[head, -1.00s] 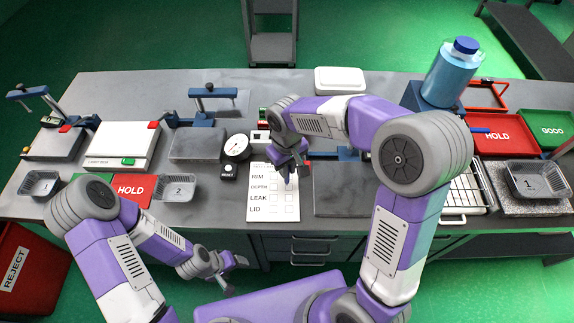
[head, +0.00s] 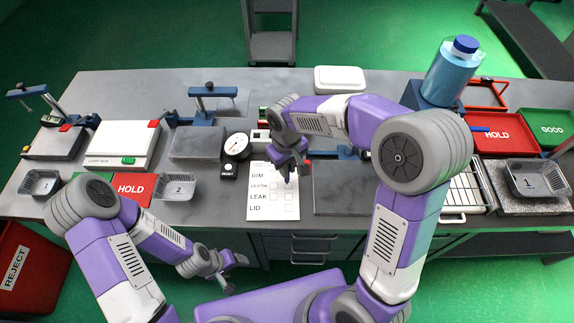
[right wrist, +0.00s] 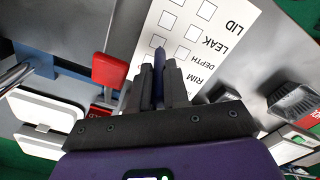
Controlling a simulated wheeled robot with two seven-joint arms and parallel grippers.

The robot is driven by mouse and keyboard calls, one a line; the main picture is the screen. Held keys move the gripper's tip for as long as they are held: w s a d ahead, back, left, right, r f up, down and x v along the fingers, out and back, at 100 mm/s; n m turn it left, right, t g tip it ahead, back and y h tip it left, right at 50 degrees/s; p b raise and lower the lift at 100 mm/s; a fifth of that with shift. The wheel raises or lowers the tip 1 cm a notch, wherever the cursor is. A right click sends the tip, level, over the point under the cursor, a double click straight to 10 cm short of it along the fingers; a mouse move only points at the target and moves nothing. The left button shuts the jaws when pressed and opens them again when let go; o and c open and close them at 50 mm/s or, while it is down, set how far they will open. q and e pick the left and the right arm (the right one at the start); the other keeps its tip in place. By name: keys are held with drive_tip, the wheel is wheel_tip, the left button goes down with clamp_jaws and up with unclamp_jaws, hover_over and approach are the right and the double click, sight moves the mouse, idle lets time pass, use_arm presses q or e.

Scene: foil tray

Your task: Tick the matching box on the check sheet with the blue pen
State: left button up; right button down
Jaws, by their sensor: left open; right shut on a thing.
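The check sheet (head: 259,215) lies flat at the front middle of the bench, with rows RIM, DEPTH, LEAK and LID and two columns of boxes. It also shows in the right wrist view (right wrist: 236,22). My right gripper (head: 288,165) is over the sheet's upper right part, shut on the blue pen (right wrist: 159,56). The pen's tip points down at the sheet near the RIM and DEPTH rows; I cannot tell whether it touches. The boxes I can see look blank; some are hidden by the gripper. My left gripper (head: 232,272) is open and empty, in front of the bench edge.
A dial gauge (head: 236,146) stands left of the sheet, and a dark plate with a blue clamp lies to its right. Foil trays stand at left (head: 175,187) and right (head: 538,180). Red HOLD trays (head: 133,189) and a reject bin (head: 28,270) are further out.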

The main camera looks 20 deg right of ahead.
drive_tip(key=shift+f, duration=0.3)
idle(0.5)
drive_tip(key=shift+s+d, duration=0.1)
drive_tip(key=shift+s, duration=0.3)
idle(0.8)
drive_tip(key=shift+w+d, duration=0.4)
drive_tip(key=shift+d, duration=0.15)
idle(1.2)
wheel_tip(320, 180, up, 6)
drive_tip(key=p, duration=0.5)
drive_tip(key=shift+a, duration=0.1)
idle(0.5)
